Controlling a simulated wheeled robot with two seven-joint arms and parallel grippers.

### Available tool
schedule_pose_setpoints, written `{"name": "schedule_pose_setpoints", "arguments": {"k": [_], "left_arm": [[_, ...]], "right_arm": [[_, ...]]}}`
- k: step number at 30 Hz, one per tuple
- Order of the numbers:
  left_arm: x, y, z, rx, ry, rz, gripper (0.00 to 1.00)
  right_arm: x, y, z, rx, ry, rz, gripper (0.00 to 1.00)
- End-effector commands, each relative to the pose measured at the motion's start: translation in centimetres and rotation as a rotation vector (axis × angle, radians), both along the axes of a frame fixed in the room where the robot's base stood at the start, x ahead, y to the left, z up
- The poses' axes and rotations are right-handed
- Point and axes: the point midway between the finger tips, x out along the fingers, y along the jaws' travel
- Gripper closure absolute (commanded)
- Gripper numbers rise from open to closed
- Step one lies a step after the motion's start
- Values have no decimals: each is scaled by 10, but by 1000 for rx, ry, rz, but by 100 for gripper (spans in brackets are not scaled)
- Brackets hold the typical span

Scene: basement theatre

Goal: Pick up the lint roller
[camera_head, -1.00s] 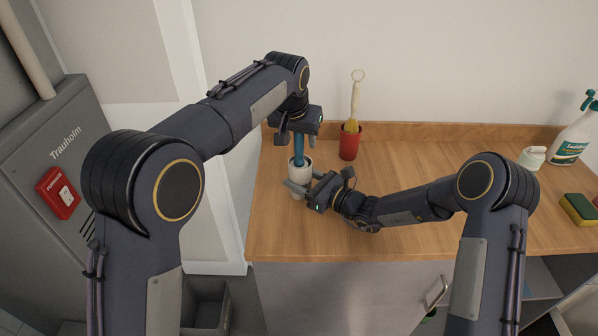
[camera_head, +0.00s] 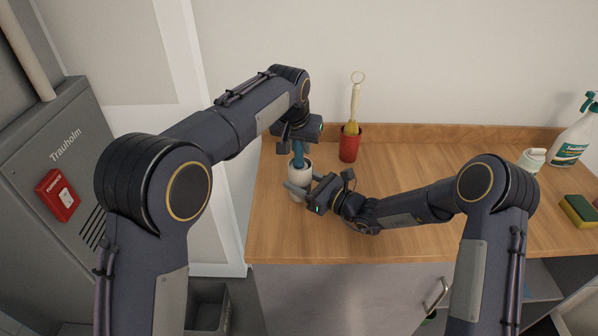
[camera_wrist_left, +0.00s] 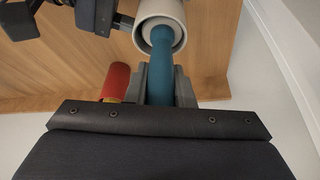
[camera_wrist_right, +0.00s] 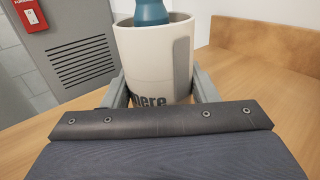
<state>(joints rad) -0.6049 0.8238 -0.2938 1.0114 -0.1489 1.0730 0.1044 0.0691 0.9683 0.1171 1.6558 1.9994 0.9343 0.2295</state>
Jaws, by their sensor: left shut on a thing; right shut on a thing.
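A blue handle (camera_head: 298,159), which I take for the lint roller's, stands in a white cup (camera_head: 299,175) near the left end of the wooden counter. My left gripper (camera_head: 299,148) is shut on this blue handle above the cup; the handle between its fingers shows in the left wrist view (camera_wrist_left: 161,75). The handle's lower end is hidden inside the cup. My right gripper (camera_head: 303,188) is shut on the white cup from the side; its fingers flank the lettered cup in the right wrist view (camera_wrist_right: 150,62). The cup stands upright.
A red cup (camera_head: 349,144) with a pale-handled brush (camera_head: 355,104) stands just right of the white cup. A spray bottle (camera_head: 573,136), a small white container (camera_head: 532,158) and a sponge (camera_head: 579,210) are at the counter's right. The counter's middle back is clear.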

Motion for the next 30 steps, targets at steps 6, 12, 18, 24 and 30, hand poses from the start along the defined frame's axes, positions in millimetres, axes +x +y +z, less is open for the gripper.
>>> {"name": "schedule_pose_setpoints", "arguments": {"k": [6, 12, 18, 24, 30], "left_arm": [[0, 0, 6, -1, -2, 0, 100], [1, 0, 41, -2, -6, 0, 100], [1, 0, 80, -2, -6, 0, 100], [0, 0, 98, 0, -1, -1, 100], [0, 0, 100, 0, 0, -1, 100]], "right_arm": [[0, 0, 0, 0, 1, -1, 69], [0, 0, 0, 0, 1, -1, 69], [0, 0, -1, 0, 1, -1, 69], [0, 0, 0, 0, 1, -1, 69], [0, 0, 0, -1, 1, -1, 69]]}}
